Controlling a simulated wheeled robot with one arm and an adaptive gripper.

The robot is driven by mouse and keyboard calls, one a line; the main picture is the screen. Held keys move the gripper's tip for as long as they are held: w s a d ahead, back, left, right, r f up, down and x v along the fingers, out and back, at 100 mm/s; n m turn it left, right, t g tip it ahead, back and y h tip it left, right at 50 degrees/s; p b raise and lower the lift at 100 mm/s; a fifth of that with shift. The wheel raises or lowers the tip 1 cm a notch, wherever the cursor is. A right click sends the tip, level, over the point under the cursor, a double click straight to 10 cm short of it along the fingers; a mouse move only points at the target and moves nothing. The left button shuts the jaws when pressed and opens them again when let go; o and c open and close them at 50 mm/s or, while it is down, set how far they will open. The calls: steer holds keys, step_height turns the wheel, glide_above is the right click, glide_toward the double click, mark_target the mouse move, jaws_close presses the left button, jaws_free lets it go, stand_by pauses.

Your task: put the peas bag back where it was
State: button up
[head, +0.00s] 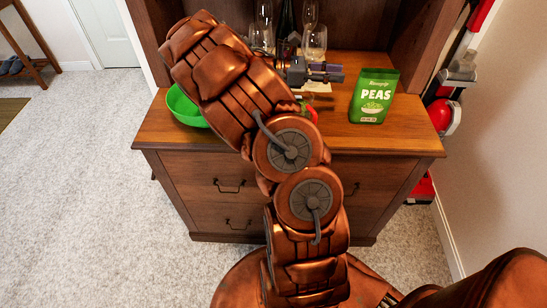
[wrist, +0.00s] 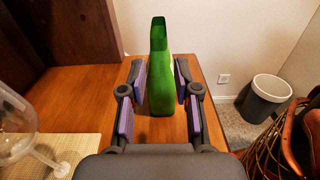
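The green peas bag (head: 374,97) stands upright on the right part of the wooden hutch counter (head: 400,140). My gripper (head: 338,73) is just left of the bag and points right toward it. In the wrist view the bag (wrist: 168,90) shows narrow side on, straight ahead. My open gripper (wrist: 160,78) has one purple-padded finger on either side of the bag's line. The fingers are not closed on it; in the head view a small gap seems to lie between fingertips and bag.
Glasses (head: 314,40) and a dark bottle stand behind my gripper. A green bowl (head: 186,107) sits at the counter's left, partly behind my arm. The hutch's right side panel rises behind the bag. A waste bin (wrist: 265,100) stands on the floor beyond.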

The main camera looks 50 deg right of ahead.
steer(key=s+a+f+m+t+y, duration=0.1)
steer(key=s+a+m+t+y, duration=0.1)
steer(key=a, duration=1.1)
steer(key=s+a+f+m+t+y, duration=0.2)
steer(key=s+a+t+y, duration=0.3)
steer(key=a, duration=0.9)
steer(key=s+a+f+m+t+y, duration=0.2)
steer(key=s+a+m+t+y, duration=0.1)
steer(key=a, duration=1.1)
steer(key=shift+s+f+m+t+y, duration=0.35)
steer(key=shift+s+m+y, duration=0.35)
steer(key=shift+s+y, duration=0.45)
steer(key=shift+s+r, duration=0.1)
